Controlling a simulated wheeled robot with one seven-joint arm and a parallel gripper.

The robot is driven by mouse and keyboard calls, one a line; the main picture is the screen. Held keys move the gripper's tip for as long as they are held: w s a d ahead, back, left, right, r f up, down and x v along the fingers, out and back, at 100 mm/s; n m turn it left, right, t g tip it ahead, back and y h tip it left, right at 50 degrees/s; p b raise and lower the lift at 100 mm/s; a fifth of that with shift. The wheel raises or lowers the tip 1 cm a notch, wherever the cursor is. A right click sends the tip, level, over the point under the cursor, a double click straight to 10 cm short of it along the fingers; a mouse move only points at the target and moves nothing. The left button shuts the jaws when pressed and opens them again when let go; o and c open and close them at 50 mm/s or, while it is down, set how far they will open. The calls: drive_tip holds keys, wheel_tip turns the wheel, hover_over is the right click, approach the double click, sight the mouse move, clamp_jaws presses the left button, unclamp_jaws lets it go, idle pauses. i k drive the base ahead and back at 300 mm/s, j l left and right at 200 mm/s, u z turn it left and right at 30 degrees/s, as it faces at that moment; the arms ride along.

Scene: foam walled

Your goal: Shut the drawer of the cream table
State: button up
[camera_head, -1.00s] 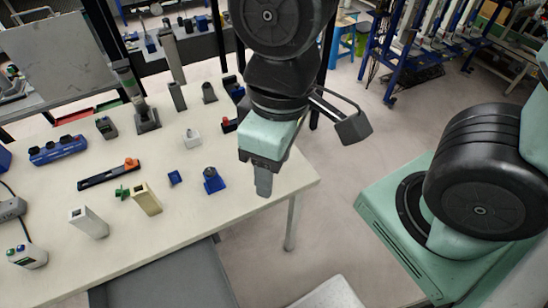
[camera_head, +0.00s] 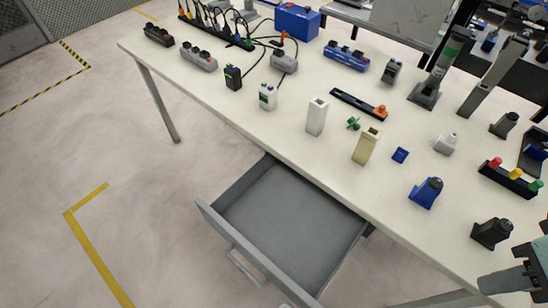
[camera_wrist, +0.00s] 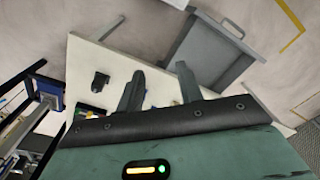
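The cream table (camera_head: 290,130) runs diagonally across the head view. Its grey drawer (camera_head: 290,220) is pulled out from under the front edge and looks empty. The drawer's front carries a bar handle (camera_head: 245,267), facing lower left. In the wrist view the open drawer (camera_wrist: 205,52) shows at upper right, beyond the fingertips, with its handle (camera_wrist: 234,27) at the far side. My gripper (camera_wrist: 160,70) has its two fingers apart with nothing held between them. In the head view only part of my arm's end shows at the lower right edge, to the right of the drawer and apart from it.
Many small items stand on the tabletop, including a white block (camera_head: 317,117), a beige block (camera_head: 366,145), a blue part (camera_head: 426,192) and a black part (camera_head: 491,233). The floor (camera_head: 130,220) left of the drawer is clear, with yellow tape (camera_head: 95,250).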

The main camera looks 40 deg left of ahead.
sight(293, 233)
drive_tip(key=u, duration=1.75)
drive_tip(key=k+u, duration=0.25)
drive_tip(key=k+j+u, duration=0.1)
drive_tip(key=k+u, duration=0.15)
drive_tip(key=k, duration=0.05)
